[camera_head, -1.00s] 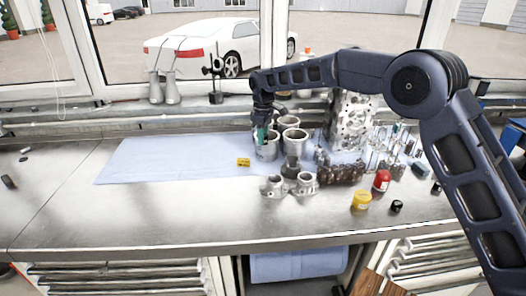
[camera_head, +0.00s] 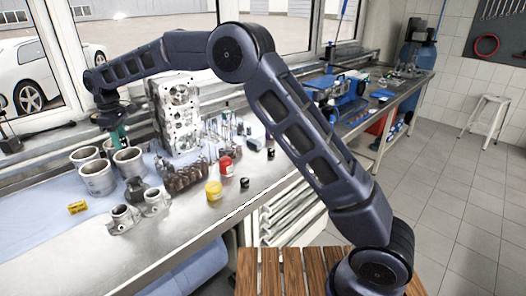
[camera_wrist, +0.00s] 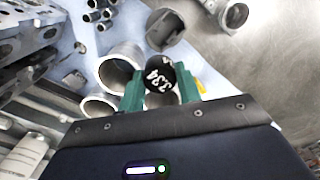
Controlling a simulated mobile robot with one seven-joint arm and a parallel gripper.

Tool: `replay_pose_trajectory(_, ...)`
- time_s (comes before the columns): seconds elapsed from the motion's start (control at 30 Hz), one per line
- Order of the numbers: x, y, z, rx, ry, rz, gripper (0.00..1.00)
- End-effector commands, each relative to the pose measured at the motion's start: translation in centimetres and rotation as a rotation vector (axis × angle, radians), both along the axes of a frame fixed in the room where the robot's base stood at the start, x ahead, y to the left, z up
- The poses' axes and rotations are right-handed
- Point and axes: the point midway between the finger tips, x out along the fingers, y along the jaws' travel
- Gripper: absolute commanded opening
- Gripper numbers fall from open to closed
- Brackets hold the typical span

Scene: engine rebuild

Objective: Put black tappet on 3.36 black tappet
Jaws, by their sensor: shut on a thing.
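My gripper (camera_wrist: 160,84) has green fingers and is shut on a black tappet (camera_wrist: 159,75), whose round face bears white digits that look like 3.34. In the head view my gripper (camera_head: 118,137) hangs near the metal cylinder sleeves, and the held tappet cannot be made out there. A small black round piece (camera_head: 244,183) stands near the bench's front edge, beside the yellow jar. Another dark piece (camera_head: 271,153) lies farther right. I cannot read a 3.36 mark on either.
Metal sleeves (camera_head: 97,178), a dark piston (camera_head: 135,190) and a twin-throated metal part (camera_head: 138,211) crowd the left. An engine block (camera_head: 177,110) stands behind. Red (camera_head: 226,165) and yellow (camera_head: 213,190) jars stand in front. A yellow box (camera_head: 77,207) lies left.

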Motion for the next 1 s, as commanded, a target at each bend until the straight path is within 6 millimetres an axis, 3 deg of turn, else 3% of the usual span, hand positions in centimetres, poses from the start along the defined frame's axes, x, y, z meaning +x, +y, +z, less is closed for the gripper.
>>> replay_pose_trajectory(0.03, 1.9, -1.6, 0.2, 0.0, 0.0, -0.044, 0.11)
replay_pose_trajectory(0.2, 7.4, -6.7, 0.7, 0.0, 0.0, -0.195, 0.11)
replay_pose_trajectory(0.5, 15.7, -17.0, 1.4, 0.0, 0.001, -0.468, 0.11)
replay_pose_trajectory(0.8, 21.8, -28.3, 1.9, 0.0, 0.0, -0.746, 0.11)
replay_pose_trajectory(1.0, 24.6, -36.1, 2.2, 0.0, 0.0, -0.93, 0.11)
